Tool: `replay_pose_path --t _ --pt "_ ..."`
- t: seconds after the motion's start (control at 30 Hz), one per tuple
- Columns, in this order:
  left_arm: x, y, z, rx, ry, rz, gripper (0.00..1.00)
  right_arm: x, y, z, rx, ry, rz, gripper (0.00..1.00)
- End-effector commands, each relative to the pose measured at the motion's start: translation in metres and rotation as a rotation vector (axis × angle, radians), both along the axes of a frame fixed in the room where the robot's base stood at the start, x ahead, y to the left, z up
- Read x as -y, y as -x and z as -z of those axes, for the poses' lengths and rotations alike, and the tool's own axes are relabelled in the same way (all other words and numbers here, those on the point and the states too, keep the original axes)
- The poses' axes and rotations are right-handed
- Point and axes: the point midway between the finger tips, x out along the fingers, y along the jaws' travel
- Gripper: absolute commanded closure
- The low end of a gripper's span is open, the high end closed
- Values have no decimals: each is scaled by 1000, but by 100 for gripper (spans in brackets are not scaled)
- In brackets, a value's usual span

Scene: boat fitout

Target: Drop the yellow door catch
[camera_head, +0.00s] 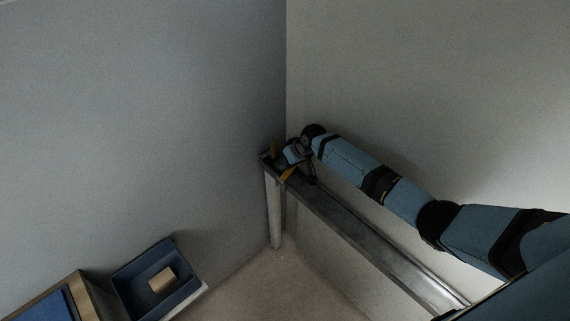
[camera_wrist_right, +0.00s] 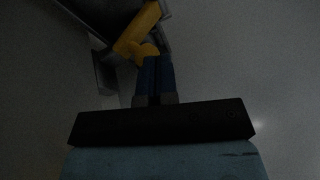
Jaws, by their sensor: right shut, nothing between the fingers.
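The yellow door catch (camera_wrist_right: 138,30) shows in the right wrist view as a yellow bar with a rounded yellow part at its lower end, just beyond my fingertips. In the head view, one yellow piece (camera_head: 287,176) is at the front edge of the metal ledge, and another yellow piece (camera_head: 274,147) stands upright at the ledge's far end. I cannot tell which of them belongs to the catch. My right gripper (camera_head: 293,156) is over that far end; in the wrist view its blue fingers (camera_wrist_right: 155,62) are together and empty, close to the yellow part. My left gripper is out of view.
The metal ledge (camera_head: 345,220) runs along the right wall from the corner, with a pale post (camera_head: 274,215) under its far end. A blue tray (camera_head: 128,285) with a tan block (camera_head: 162,279) is at lower left. Walls close in behind my right gripper.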

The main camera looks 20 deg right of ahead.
Motion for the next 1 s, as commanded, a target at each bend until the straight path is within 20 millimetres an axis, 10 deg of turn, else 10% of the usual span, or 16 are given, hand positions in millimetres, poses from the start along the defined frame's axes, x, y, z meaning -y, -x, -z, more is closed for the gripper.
replay_pose_path --t 1.0 --pt "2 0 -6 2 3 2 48 9 -4 -1 0 1 0 100"
